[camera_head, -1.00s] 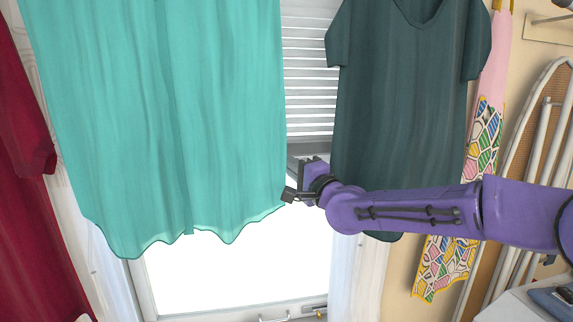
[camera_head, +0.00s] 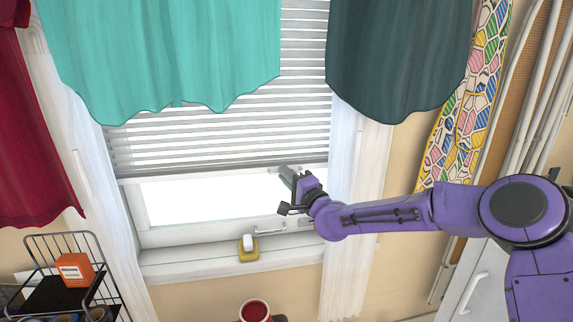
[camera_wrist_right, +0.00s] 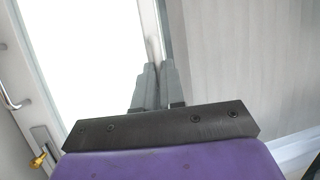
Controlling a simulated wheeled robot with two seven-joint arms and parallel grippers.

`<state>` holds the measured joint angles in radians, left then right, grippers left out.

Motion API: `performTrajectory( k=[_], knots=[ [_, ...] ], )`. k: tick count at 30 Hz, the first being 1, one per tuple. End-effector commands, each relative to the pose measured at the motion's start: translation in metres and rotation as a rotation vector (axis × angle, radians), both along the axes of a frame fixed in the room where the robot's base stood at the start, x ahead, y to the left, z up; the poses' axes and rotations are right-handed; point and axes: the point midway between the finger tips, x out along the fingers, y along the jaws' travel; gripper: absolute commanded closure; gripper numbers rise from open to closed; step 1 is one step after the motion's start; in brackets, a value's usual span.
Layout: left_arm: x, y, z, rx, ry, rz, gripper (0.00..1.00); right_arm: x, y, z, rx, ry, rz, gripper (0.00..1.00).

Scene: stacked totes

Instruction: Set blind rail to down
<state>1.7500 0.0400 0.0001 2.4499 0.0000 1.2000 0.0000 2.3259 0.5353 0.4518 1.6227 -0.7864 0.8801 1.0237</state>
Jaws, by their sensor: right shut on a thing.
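The window blind (camera_head: 215,135) hangs with its slats spread behind the garments. Its bottom rail (camera_head: 190,173) spans the window a little above the sill, with a bright strip of glass below it. My right gripper (camera_head: 285,176) is at the right part of the rail and is shut on it. In the right wrist view, the gripper fingers (camera_wrist_right: 157,84) are close together at the rail (camera_wrist_right: 150,30), between bright glass and the grey slats. The fingers hide the exact grip point. My left gripper is not in view.
A teal garment (camera_head: 160,60) and a dark green shirt (camera_head: 400,60) hang in front of the blind. A wire rack (camera_head: 65,243) stands at lower left, and a red mug (camera_head: 254,311) is at bottom centre.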

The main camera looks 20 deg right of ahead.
Motion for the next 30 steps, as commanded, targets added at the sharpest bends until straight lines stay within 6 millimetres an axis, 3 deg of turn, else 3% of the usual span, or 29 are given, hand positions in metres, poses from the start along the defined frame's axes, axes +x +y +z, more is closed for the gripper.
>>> performTrajectory(
  k=[1,3,12,19,30],
  knots=[
    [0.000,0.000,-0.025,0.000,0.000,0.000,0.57,0.000,-0.001,-0.033,0.000,0.004,-0.001,1.00],
    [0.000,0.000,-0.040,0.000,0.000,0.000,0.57,0.000,-0.001,-0.055,0.000,0.004,-0.001,1.00],
    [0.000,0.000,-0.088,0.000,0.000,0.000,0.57,0.000,-0.001,-0.131,-0.001,0.002,-0.001,1.00],
    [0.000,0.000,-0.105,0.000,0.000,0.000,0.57,0.000,-0.001,-0.159,0.000,0.001,-0.002,1.00],
    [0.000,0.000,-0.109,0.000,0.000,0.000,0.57,0.000,-0.001,-0.168,-0.001,0.004,-0.001,1.00]
  ],
)
